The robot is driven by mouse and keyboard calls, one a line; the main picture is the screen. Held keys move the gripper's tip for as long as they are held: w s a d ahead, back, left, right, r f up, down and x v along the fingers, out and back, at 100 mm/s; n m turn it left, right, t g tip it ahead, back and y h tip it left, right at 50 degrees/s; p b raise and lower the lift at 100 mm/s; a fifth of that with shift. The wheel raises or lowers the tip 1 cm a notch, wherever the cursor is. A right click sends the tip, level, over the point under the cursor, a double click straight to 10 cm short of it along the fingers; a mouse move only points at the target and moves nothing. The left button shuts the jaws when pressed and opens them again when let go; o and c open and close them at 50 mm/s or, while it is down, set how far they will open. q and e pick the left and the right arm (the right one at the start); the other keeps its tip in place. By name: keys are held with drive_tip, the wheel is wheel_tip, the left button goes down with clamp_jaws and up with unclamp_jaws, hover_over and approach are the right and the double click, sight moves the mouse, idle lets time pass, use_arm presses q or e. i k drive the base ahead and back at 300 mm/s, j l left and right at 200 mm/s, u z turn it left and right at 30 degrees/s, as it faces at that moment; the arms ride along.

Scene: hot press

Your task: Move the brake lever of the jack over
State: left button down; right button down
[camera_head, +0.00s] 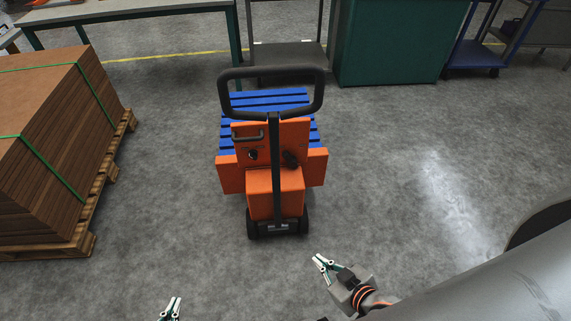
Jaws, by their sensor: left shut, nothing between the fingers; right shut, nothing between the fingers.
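The jack (275,182) is an orange wheeled machine in the middle of the head view, with a tall black loop handle (272,72) and a blue slatted platform (228,130) behind it. A small dark bar handle (247,138) and dark knobs (290,158) show on its orange front panel. I cannot tell for sure which part is the brake lever. My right gripper (322,264) is shut and empty, below and right of the jack's wheels, apart from it. My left gripper (171,307) is shut and empty at the bottom edge, left of the jack; its arm is mostly out of view.
A strapped stack of brown boards (60,150) on a wooden pallet (105,195) stands at the left. Behind the jack are a long table (130,10), a grey shelf (290,58), a green cabinet (392,42) and a blue cart (470,54). The grey floor around the jack is clear.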

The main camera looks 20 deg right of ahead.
sight(291, 159)
drive_tip(key=l+u, duration=0.1)
drive_tip(key=l, duration=0.4)
drive_tip(key=k+l+u, duration=0.1)
drive_tip(key=l, duration=0.35)
drive_tip(key=k+l, duration=0.1)
drive_tip(key=l, duration=0.55)
drive_tip(key=k+l, duration=0.1)
drive_tip(key=l, duration=0.5)
drive_tip(key=l+u, duration=0.1)
drive_tip(key=l, duration=0.55)
drive_tip(key=i+l, duration=0.2)
drive_tip(key=i, duration=0.2)
